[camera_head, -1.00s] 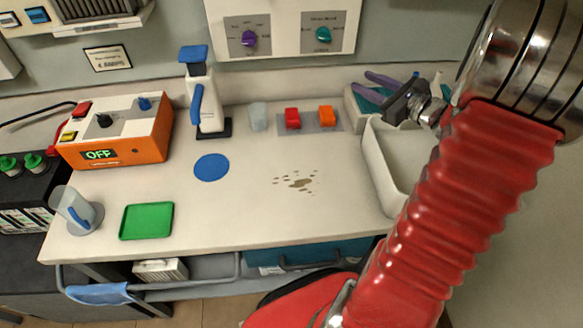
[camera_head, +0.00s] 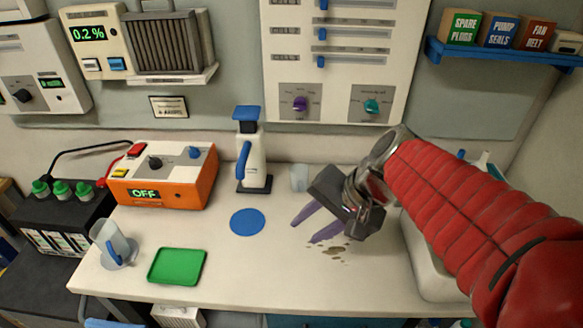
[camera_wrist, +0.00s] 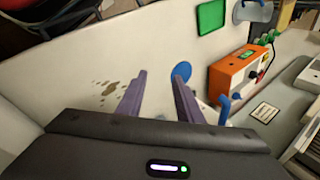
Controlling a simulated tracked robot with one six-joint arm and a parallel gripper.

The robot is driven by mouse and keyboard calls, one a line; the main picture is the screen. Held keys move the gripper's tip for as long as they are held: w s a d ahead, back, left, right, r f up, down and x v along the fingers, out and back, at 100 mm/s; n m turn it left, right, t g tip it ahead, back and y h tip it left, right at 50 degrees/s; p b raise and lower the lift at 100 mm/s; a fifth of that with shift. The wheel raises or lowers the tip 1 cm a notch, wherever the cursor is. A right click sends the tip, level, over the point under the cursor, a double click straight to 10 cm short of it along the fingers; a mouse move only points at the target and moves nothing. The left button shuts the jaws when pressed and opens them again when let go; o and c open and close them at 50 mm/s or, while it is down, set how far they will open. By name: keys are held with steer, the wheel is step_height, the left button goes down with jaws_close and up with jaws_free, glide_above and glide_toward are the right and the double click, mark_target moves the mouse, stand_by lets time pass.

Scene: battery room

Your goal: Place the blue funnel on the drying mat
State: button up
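I cannot make out a blue funnel for certain. A small blue tip (camera_head: 461,154) shows behind my arm at the right, mostly hidden, and I cannot tell what it belongs to. No surface is clearly a drying mat. A flat green rectangle with a raised rim (camera_head: 177,266) lies at the front left of the bench, and a flat blue disc (camera_head: 247,222) lies near the middle. My gripper (camera_head: 303,232) is open and empty above the bench, right of the disc. In the wrist view its purple fingers (camera_wrist: 160,76) stand apart with only bench between them.
A clear jug (camera_head: 112,243) stands at the left edge. A brown spill (camera_head: 335,250) lies below my gripper. A white basin (camera_head: 428,270) is at the right, partly behind my arm.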

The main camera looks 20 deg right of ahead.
steer(key=s+r+n+t+h, duration=0.1)
steer(key=s+r+n+h, duration=0.1)
steer(key=s+n+h, duration=0.2)
steer(key=shift+s+d+r+n+h, duration=0.35)
steer(key=shift+s+n, duration=0.65)
steer(key=shift+n, duration=1.3)
